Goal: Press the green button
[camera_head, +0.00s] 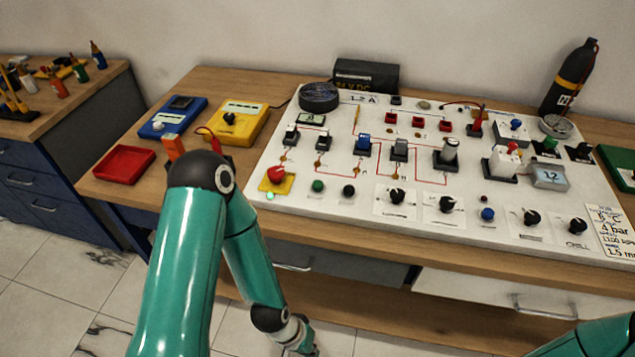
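The green button (318,186) is a small round knob on the front left of the white panel (330,206). It sits between a red mushroom button on a yellow base (276,177) and a black button (349,191). A small green light (270,196) shows near the panel's front left corner. My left arm rises in front of the bench, left of the button, and bends back down; its wrist reaches the bottom edge and its fingers are out of view. Only a link of my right arm shows at the bottom right; its gripper is out of view.
The panel carries several knobs, switches and a blue button (487,214). A red tray (124,164), a blue box (173,117) and a yellow meter (229,122) stand at left. A dark bottle (568,80) stands at back right. Space above the green button looks clear.

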